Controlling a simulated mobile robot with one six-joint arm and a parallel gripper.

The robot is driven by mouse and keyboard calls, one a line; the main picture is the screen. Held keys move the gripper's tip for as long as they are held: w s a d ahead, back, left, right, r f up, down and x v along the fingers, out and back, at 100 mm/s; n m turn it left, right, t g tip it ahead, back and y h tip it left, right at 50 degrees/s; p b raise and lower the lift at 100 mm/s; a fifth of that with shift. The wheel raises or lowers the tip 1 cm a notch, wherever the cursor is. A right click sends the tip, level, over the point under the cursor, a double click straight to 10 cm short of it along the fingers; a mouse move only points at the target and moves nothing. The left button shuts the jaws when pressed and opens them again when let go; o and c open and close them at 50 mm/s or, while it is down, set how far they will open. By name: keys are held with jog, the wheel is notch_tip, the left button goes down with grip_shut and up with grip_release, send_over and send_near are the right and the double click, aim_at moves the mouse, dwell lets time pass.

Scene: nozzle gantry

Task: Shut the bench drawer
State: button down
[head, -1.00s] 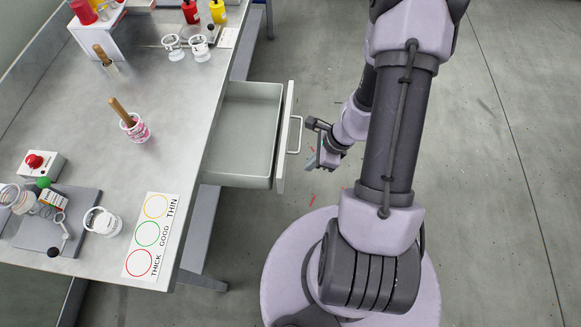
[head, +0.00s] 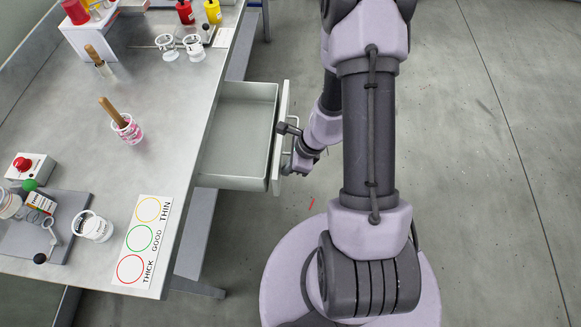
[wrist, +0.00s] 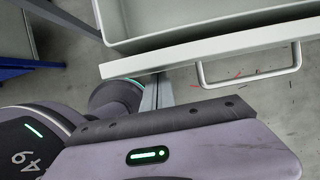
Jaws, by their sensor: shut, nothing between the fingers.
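The bench drawer (head: 232,133) is pulled out from under the right edge of the bench and looks empty inside. Its white front and bar handle face right; the drawer front (wrist: 215,48) and handle (wrist: 250,80) also show in the wrist view. My gripper (head: 286,171) is shut and empty, at the outer side of the drawer front near its lower end in the head view. In the wrist view my gripper (wrist: 157,97) lies just beside the front, left of the handle. I cannot tell whether it touches the front.
The bench top (head: 90,150) holds a card with three coloured rings (head: 143,240), a cup with a wooden-handled tool (head: 124,128), a red button box (head: 28,167) and a grey tray with small items (head: 65,215). The floor to the right is clear.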

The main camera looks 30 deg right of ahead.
jog(key=p, duration=0.3)
send_over(219, 173)
jog(key=shift+s+d, duration=0.35)
jog(key=shift+s, duration=0.05)
jog(key=shift+w+a, duration=0.35)
jog(key=shift+a, duration=0.1)
